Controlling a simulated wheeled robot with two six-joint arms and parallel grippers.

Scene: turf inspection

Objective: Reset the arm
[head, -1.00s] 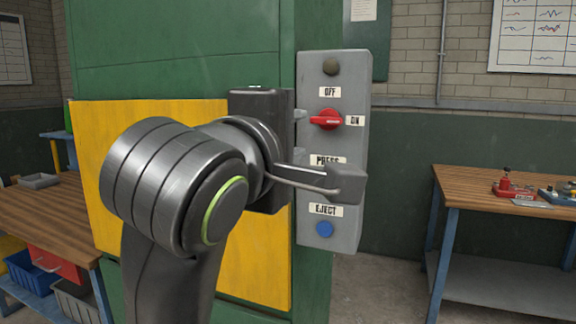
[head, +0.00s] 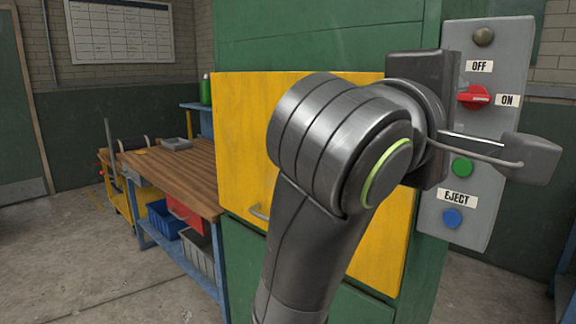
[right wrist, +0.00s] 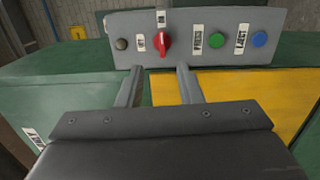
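My right gripper (head: 462,98) is in front of the grey control panel (head: 490,205), level with its red knob (head: 474,97). The knob's handle points to the ON label. In the right wrist view, the two fingers of my right gripper (right wrist: 159,70) are apart with nothing between them. The red knob (right wrist: 162,43) shows just beyond the gap, apart from the fingers. My left gripper is not in view.
The panel also has a dark button (head: 484,37), a green button (head: 461,167) and a blue button (head: 453,218). It is beside a green cabinet (head: 330,40) with a yellow door (head: 240,140). A wooden workbench (head: 180,170) stands left; open floor (head: 70,260) lies beyond it.

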